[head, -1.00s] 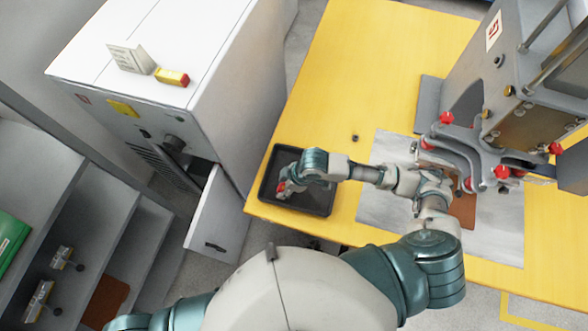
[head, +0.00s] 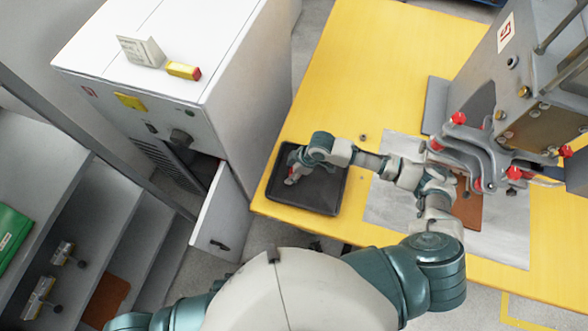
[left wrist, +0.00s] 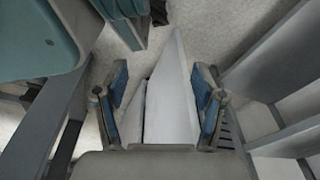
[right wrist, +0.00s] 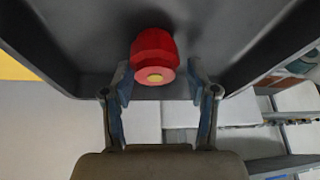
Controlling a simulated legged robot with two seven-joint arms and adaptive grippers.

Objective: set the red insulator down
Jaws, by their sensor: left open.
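The red insulator (right wrist: 154,52), ribbed with a yellow-centred end, is inside the dark tray (right wrist: 75,50) in the right wrist view. In the head view only a little red of the insulator (head: 292,172) shows under my right gripper (head: 293,170), which reaches into the black tray (head: 318,205). In the right wrist view my right gripper (right wrist: 161,82) has its fingers apart on either side of the insulator's near end. A gap shows at the right finger; contact at the left finger is unclear. My left gripper (left wrist: 162,82) is open and empty, over the floor.
The tray stands at the left edge of the yellow table (head: 350,75). A grey press (head: 510,110) with red knobs stands at the right. A white cabinet (head: 215,70) with an open door (head: 222,215) stands left of the table. Grey shelves (head: 70,215) are at the far left.

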